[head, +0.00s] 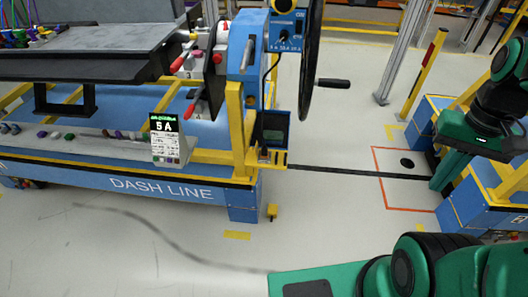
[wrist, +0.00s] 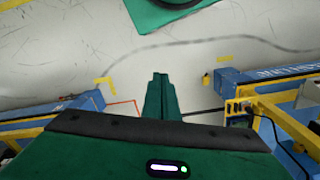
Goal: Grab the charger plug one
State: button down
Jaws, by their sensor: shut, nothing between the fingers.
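A small yellow socket panel (head: 277,158) sits at the right end of the blue dash line frame, under a dark box with a screen (head: 274,128). Small dark shapes show on the panel, but I cannot tell which is charger plug one. The panel also shows at the right of the wrist view (wrist: 236,106), with a dark cable beside it. My gripper (head: 441,182) hangs at the right of the head view, well apart from the panel. In the wrist view its green fingers (wrist: 160,78) are together and empty, pointing over the floor.
The blue workbench (head: 160,188) with yellow rails fills the left. A handwheel (head: 311,60) stands out on its right side. Another blue and yellow stand (head: 480,212) is beside my arm. A small yellow block (head: 272,212) is on the floor. Floor between the stands is mostly clear.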

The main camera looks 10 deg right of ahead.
aim_at(265, 154)
jog(key=u, duration=0.75)
jog(key=i, duration=0.8)
jog(key=z, duration=0.05)
